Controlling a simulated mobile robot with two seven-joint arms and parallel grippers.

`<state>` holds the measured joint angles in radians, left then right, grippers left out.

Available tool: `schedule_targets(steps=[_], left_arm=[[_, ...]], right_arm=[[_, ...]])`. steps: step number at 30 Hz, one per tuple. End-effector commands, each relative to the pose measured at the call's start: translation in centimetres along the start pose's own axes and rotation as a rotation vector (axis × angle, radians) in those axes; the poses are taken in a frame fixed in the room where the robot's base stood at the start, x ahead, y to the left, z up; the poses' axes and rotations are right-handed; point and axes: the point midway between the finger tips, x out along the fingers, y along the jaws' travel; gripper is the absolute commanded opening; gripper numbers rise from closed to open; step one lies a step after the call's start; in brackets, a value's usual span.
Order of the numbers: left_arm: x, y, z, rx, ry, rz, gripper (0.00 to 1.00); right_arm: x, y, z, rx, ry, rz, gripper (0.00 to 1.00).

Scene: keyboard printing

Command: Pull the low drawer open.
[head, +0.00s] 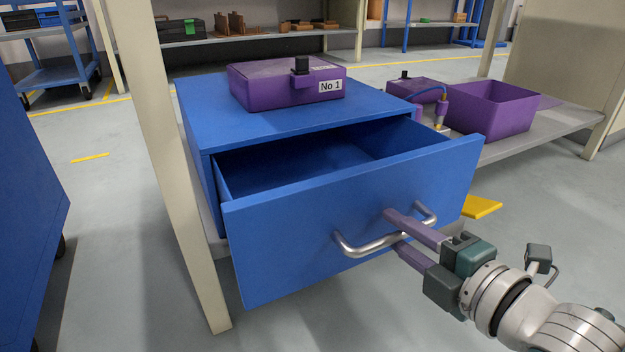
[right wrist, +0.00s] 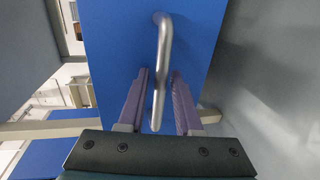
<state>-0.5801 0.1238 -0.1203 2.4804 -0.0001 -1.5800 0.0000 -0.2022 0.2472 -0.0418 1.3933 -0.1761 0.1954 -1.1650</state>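The blue drawer (head: 350,205) stands pulled out of the blue cabinet (head: 197,135), and its empty inside shows. A bent metal handle (head: 378,246) is on its front; in the right wrist view the handle (right wrist: 162,60) runs between my fingers. My right gripper (head: 396,232) is at the handle, one purple finger above the bar and one below. In the right wrist view my right gripper (right wrist: 160,85) is open, with a gap on each side of the bar. My left gripper is not in view.
A purple box labelled No 1 (head: 280,85) sits on the cabinet. A purple open bin (head: 490,112) stands on the grey shelf (head: 550,130) at the right. A beige post (head: 170,150) stands left of the cabinet. Floor in front is clear.

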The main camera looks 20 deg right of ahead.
Motion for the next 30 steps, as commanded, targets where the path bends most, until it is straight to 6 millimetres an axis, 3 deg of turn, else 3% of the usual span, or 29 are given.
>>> schedule_targets(steps=[9,30], left_arm=[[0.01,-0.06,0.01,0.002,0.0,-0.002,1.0],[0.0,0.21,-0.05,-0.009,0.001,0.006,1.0]], right_arm=[[-0.02,-0.02,-0.01,0.0,0.0,0.0,0.0],[-0.01,0.01,0.01,0.0,0.0,0.001,0.0]])
